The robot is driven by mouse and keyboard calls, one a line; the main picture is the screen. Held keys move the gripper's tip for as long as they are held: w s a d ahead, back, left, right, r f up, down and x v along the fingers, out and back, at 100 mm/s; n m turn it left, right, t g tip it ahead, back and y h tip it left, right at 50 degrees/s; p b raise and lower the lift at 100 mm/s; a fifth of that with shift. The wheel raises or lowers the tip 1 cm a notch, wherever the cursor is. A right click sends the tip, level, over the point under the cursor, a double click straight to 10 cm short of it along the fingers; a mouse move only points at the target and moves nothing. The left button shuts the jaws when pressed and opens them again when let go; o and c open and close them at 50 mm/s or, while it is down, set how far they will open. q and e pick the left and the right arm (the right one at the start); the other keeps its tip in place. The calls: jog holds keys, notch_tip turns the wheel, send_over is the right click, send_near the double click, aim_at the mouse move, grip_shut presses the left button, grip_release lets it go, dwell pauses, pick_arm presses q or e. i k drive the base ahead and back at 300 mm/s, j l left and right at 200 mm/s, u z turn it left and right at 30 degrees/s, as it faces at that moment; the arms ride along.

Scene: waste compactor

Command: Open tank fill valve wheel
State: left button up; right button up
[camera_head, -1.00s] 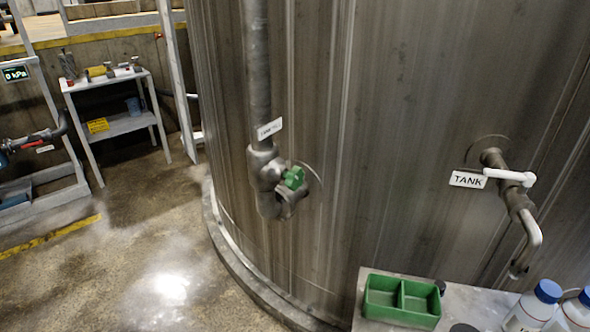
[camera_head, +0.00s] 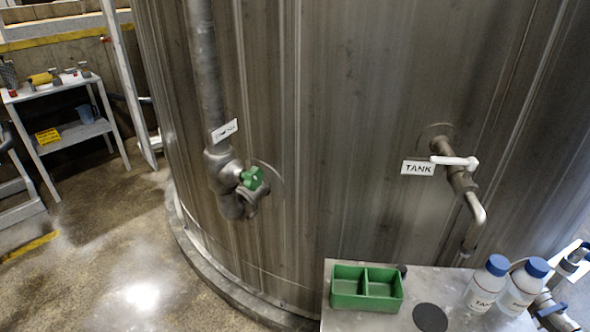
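A small green valve wheel (camera_head: 251,178) sits on a grey pipe fitting (camera_head: 229,190) at the side of the large metal tank (camera_head: 330,120), left of the picture's middle. A vertical pipe (camera_head: 205,70) comes down into this fitting. A small white label (camera_head: 224,131) hangs on the pipe just above it, too small to read surely. Nothing touches the green wheel.
A tap with a white lever (camera_head: 455,162) and a "TANK" label (camera_head: 418,168) is on the tank's right. Below it stands a bench (camera_head: 390,318) with a green tray (camera_head: 366,303) and two bottles (camera_head: 487,283). Blue-and-metal parts (camera_head: 553,300) show lower right. Open floor (camera_head: 90,270) lies left.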

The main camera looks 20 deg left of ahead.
aim_at(253, 178)
jog(key=j+z, duration=0.15)
jog(key=z, duration=0.35)
jog(key=j+z, duration=0.2)
jog(key=z, duration=0.25)
jog(key=j+z, duration=0.2)
jog(key=z, duration=0.3)
jog(key=j+z, duration=0.15)
jog(key=z, duration=0.3)
jog(key=k+j+z, duration=0.1)
jog(key=z, duration=0.4)
